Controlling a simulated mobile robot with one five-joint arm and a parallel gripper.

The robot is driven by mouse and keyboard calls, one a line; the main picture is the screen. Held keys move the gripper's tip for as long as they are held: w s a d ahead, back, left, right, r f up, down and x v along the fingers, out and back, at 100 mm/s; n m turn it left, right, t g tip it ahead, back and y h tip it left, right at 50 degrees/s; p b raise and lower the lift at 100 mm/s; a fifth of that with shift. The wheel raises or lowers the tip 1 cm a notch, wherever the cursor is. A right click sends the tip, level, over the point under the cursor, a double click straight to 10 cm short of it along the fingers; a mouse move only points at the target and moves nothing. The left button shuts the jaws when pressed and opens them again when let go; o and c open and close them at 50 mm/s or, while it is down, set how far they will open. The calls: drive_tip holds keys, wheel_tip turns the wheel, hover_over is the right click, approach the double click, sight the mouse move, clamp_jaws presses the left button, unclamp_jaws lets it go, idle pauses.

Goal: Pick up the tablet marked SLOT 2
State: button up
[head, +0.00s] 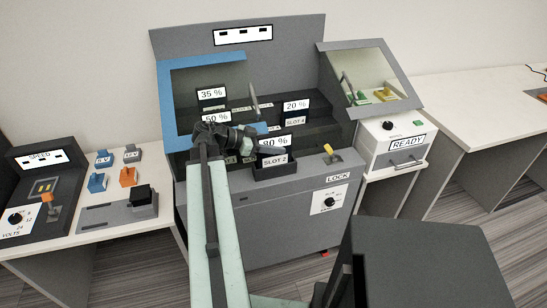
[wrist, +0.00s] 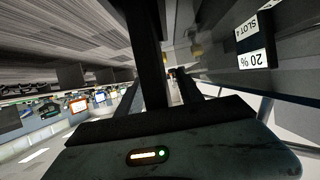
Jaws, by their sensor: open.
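Several dark tablets with white percent labels stand in the grey cabinet in the head view. The front one (head: 274,170) reads 80 % with a SLOT label whose number is too small to be sure of. The one marked SLOT 4 (head: 294,112) reads 20 %; it also shows upside down in the wrist view (wrist: 256,42). A 35 % tablet (head: 211,95) stands at the back left. A 50 % tablet (head: 216,118) is partly hidden behind my gripper, its slot mark covered. My gripper (head: 262,122) is open inside the cabinet front, its fingers spread, left of the SLOT 4 tablet.
A blue frame (head: 166,105) edges the cabinet opening on the left. A tilted glass-like panel (head: 368,75) stands at right. A LOCK lever (head: 330,152) is on the front ledge. A white READY box (head: 390,145) stands right of the cabinet. Left table (head: 100,225) holds switches and blocks.

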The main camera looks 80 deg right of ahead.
clamp_jaws()
idle(1.4)
